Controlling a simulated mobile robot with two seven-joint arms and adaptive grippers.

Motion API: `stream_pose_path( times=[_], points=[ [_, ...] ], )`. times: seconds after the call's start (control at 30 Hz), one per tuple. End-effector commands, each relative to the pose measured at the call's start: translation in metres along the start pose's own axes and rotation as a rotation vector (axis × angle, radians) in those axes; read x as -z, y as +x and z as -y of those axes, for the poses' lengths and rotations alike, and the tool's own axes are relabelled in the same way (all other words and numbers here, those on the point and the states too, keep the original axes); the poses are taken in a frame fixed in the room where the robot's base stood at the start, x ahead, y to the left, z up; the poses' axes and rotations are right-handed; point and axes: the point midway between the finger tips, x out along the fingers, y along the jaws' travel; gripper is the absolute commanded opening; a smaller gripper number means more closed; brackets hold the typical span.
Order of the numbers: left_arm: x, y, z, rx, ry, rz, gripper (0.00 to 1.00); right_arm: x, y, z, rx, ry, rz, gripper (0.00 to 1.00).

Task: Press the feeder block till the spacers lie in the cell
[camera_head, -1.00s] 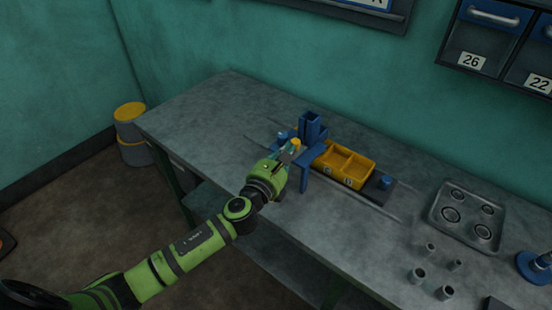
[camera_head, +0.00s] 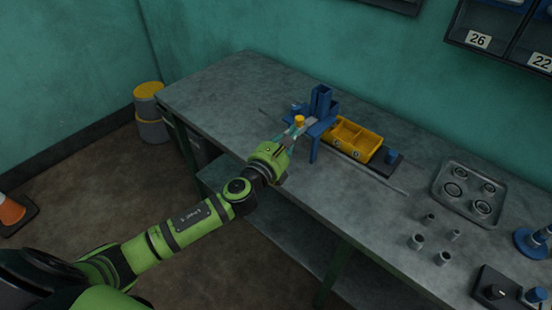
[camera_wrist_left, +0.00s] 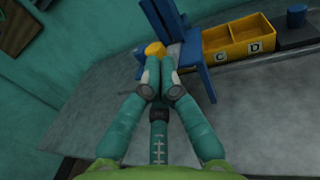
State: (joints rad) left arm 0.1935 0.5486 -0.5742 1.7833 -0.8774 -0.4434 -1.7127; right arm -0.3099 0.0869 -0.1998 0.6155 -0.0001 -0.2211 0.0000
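The blue feeder (camera_head: 321,102) stands on the bench with an upright chute and legs. A yellow block (camera_head: 299,121), which looks like the feeder block, sits at its left side and also shows in the wrist view (camera_wrist_left: 155,48). The yellow tray (camera_head: 371,153), with cells marked C and D, lies right of the feeder. My left gripper (camera_head: 294,132) is at the near side of the yellow block. In the wrist view its fingertips (camera_wrist_left: 159,74) are together, right at the block; whether they touch it I cannot tell. No spacers are discernible. My right gripper is out of view.
A dark base with a blue knob (camera_head: 391,156) adjoins the tray. Farther right are a grey tray with rings (camera_head: 441,182), several small grey cylinders (camera_head: 416,241) and a control box (camera_head: 494,290). The bench (camera_head: 225,100) is clear to the left.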

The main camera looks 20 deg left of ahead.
Motion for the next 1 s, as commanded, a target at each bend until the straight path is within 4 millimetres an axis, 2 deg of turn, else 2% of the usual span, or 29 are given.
stream_pose_path(
  times=[0.1, 0.17, 0.27, 0.4, 0.47, 0.53, 0.8, 1.0],
  points=[
    [0.003, -0.026, -0.002, -0.002, 0.003, -0.001, 0.0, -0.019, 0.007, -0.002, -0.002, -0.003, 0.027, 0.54],
    [0.003, -0.037, -0.002, -0.003, 0.003, -0.001, 0.0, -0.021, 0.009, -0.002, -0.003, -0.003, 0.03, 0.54],
    [0.003, -0.053, -0.001, -0.002, 0.002, -0.002, 0.0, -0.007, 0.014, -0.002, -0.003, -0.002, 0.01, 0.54],
    [0.001, -0.066, -0.001, -0.003, 0.002, 0.0, 0.0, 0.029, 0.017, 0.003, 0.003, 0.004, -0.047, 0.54],
    [0.001, -0.068, -0.001, -0.003, 0.002, 0.0, 0.0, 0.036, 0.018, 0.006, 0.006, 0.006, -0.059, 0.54],
    [0.0, -0.07, -0.001, -0.004, 0.002, 0.0, 0.0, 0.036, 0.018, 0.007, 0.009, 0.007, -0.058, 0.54],
    [0.0, -0.07, -0.001, -0.004, 0.002, 0.0, 0.0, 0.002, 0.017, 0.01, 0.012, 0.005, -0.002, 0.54],
    [0.0, -0.07, -0.001, -0.004, 0.001, 0.0, 0.0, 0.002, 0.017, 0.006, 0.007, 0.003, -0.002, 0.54]
  ],
)
